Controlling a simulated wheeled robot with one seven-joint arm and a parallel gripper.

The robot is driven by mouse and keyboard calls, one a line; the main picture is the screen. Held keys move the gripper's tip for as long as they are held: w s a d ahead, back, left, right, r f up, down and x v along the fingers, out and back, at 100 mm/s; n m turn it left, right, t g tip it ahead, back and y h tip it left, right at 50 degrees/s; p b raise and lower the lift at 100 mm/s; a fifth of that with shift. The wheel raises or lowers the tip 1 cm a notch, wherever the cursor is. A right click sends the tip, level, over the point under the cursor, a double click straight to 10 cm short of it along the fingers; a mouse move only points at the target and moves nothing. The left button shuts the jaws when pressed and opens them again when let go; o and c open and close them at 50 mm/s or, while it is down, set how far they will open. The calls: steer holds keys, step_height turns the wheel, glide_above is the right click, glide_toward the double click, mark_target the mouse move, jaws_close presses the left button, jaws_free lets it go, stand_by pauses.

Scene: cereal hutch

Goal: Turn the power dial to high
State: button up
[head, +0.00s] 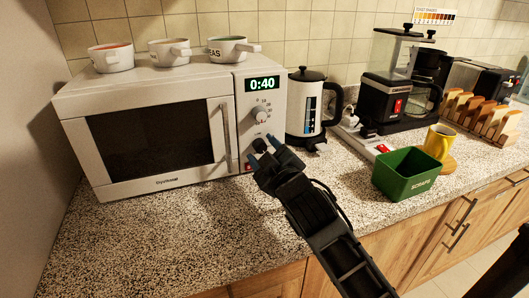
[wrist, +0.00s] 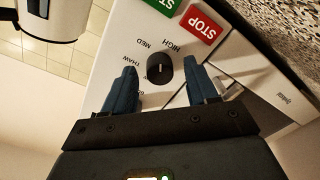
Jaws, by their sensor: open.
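The power dial (wrist: 159,68) is a small black knob with a pale pointer line, low on the control panel of the white microwave (head: 70,104). HIGH, MED and THAW labels show around it, upside down in the wrist view. I cannot clearly tell which label the line marks. My gripper (head: 264,153) is in front of the lower panel. In the wrist view its two blue fingers are spread on either side of the dial, with gaps between them and the knob. In the head view the gripper partly covers the panel's lower end.
Green START (wrist: 160,4) and red STOP (wrist: 201,25) buttons are close to the dial. The larger time dial (head: 259,115) is above it, under the 0:40 display (head: 262,84). A kettle (head: 305,108) stands right of the microwave, and a green scraps bin (head: 405,175) farther right.

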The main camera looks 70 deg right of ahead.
steer(key=shift+s+a, duration=0.1)
steer(key=b+v, duration=0.2)
steer(key=v, duration=0.4)
steer(key=shift+s+a+f, duration=0.1)
steer(key=shift+s+a, duration=0.05)
steer(key=shift+a, duration=0.05)
steer(key=shift+s+a, duration=0.35)
steer(key=shift+a, duration=0.05)
